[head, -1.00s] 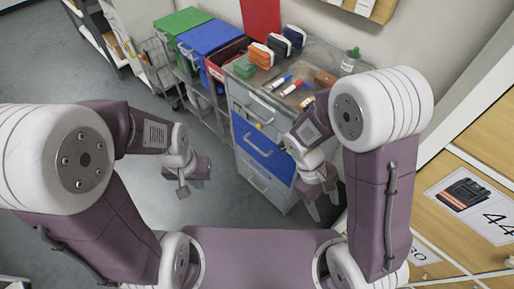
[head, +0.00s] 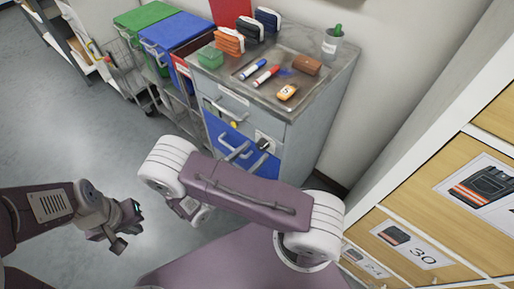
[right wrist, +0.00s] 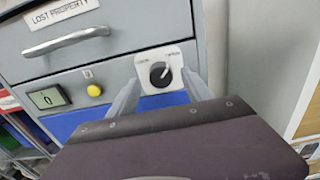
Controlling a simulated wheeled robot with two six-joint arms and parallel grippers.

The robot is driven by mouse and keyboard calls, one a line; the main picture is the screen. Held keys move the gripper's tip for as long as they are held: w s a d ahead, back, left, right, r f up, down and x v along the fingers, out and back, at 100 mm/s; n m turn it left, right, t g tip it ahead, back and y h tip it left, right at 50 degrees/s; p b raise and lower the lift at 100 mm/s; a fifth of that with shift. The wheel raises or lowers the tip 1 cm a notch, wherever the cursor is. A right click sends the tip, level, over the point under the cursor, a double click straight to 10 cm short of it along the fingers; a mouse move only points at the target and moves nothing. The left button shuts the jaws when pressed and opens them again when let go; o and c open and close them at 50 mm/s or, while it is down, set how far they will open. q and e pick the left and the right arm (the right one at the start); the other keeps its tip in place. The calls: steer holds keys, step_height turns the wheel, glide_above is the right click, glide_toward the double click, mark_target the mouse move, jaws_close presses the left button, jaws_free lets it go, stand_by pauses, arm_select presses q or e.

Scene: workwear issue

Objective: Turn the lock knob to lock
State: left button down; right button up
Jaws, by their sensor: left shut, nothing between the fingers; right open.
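The lock knob (right wrist: 160,74) is a round black knob on a white plate on the grey cabinet front. Its pale mark points to the upper right in the right wrist view; the small labels above it are not readable. The knob also shows in the head view (head: 263,144), just beyond my right arm. My right gripper (right wrist: 161,92) is open, its two grey fingers on either side of the knob plate and apart from the knob; I cannot tell the remaining depth. My left gripper (head: 128,226) is shut and empty above the floor at left.
Near the knob are a yellow button (right wrist: 94,90), a small display (right wrist: 48,97) and the handle (right wrist: 66,40) of the "LOST PROPERTY" drawer. A blue drawer front (right wrist: 80,119) lies below. Markers and cases sit on the cabinet top (head: 325,72). Numbered drawers (head: 400,245) stand at right.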

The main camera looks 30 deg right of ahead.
mark_target(259, 148)
steer(key=shift+x, duration=1.55)
jaws_close()
steer(key=shift+r+n+p, duration=0.15)
steer(key=shift+n+p, duration=1.15)
steer(key=shift+n, duration=0.2)
steer(key=n+p, duration=0.2)
steer(key=n, duration=0.2)
steer(key=shift+a+n, duration=0.1)
steer(key=shift+n, duration=0.2)
steer(key=n, duration=0.1)
steer(key=n+p, duration=0.1)
steer(key=n, duration=0.1)
steer(key=n+p, duration=0.1)
steer(key=n, duration=0.1)
steer(key=shift+w+f, duration=0.1)
steer(key=shift+f, duration=0.15)
steer(key=n, duration=0.5)
steer(key=shift+f, duration=0.15)
